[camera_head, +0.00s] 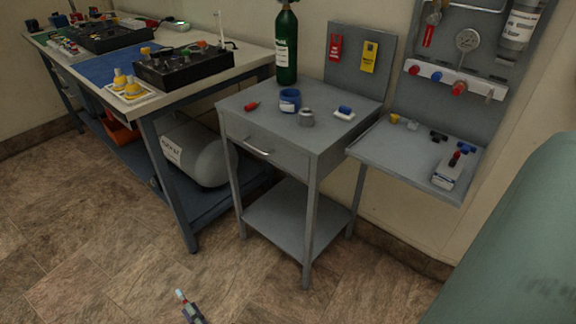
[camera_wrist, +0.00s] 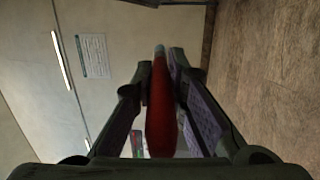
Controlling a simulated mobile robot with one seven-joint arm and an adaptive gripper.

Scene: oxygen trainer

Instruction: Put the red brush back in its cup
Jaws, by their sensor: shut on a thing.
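My gripper (camera_wrist: 162,75) is shut on the red brush (camera_wrist: 161,120) in the wrist view. The brush has a thick red handle and a narrow grey end pointing away from the palm. In the head view my gripper (camera_head: 189,309) is low at the bottom edge, over the floor, and a small part of the brush (camera_head: 181,294) shows at its tip. A blue cup (camera_head: 290,101) stands on the grey cabinet (camera_head: 280,130), well above and right of my gripper in the picture. I cannot see into the cup.
A grey pot (camera_head: 306,118), a small red item (camera_head: 251,106) and a white-and-blue block (camera_head: 344,112) are near the cup. A green cylinder (camera_head: 286,45) stands behind. A workbench (camera_head: 160,105) is at left, a wall shelf (camera_head: 400,150) at right. The floor in front is clear.

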